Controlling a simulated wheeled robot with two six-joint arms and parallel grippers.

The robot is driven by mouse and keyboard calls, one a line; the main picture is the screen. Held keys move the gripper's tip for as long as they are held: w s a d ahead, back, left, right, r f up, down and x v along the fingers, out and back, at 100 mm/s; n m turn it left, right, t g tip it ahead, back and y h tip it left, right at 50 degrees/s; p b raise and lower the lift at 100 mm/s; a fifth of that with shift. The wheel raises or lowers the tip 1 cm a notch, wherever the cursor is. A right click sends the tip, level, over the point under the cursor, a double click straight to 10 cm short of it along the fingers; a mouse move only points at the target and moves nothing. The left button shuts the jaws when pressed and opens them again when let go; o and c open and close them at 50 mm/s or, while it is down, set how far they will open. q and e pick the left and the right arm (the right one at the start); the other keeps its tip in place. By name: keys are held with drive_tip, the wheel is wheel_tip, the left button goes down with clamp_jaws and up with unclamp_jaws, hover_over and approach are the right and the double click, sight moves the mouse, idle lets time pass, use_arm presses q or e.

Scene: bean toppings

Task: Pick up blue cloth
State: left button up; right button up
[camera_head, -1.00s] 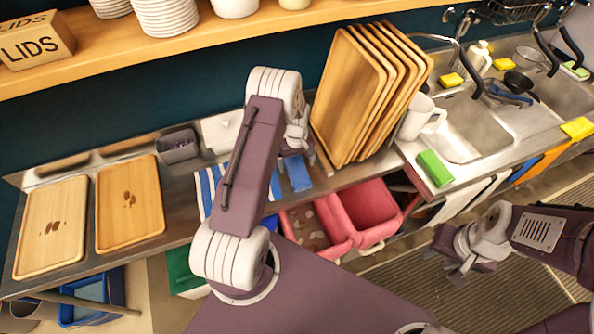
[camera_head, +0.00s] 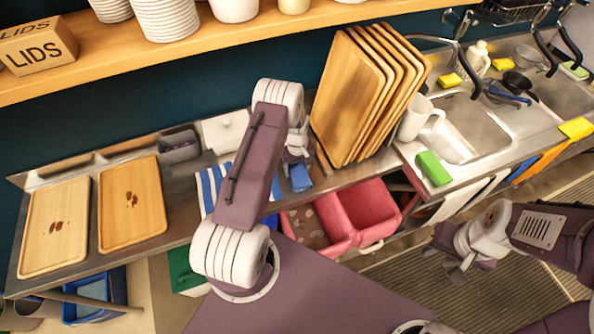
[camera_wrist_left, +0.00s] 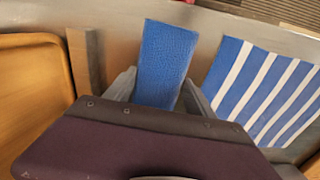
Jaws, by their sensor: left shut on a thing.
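Two wooden boards (camera_head: 130,205) with beans lie at left. Pink bins (camera_head: 362,210) sit below the counter edge. A green sponge (camera_head: 433,168) lies near the sink.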

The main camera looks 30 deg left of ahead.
sight(299, 172)
use_arm(q)
drive_tip(key=r, duration=0.1)
drive_tip(key=r+b, duration=0.1)
drive_tip(key=r, duration=0.1)
drive_tip(key=r+b, duration=0.1)
drive_tip(key=shift+s+d+r, duration=0.15)
drive_tip(key=shift+d, duration=0.25)
drive_tip(key=s+d+r+b, duration=0.2)
drive_tip(key=s+d+r, duration=0.2)
drive_tip(key=d, duration=0.6)
wheel_tip(299, 172, up, 3)
drive_tip(key=shift+s+f+b, duration=0.15)
drive_tip(key=shift+f+b, duration=0.05)
drive_tip(key=shift+b, duration=0.15)
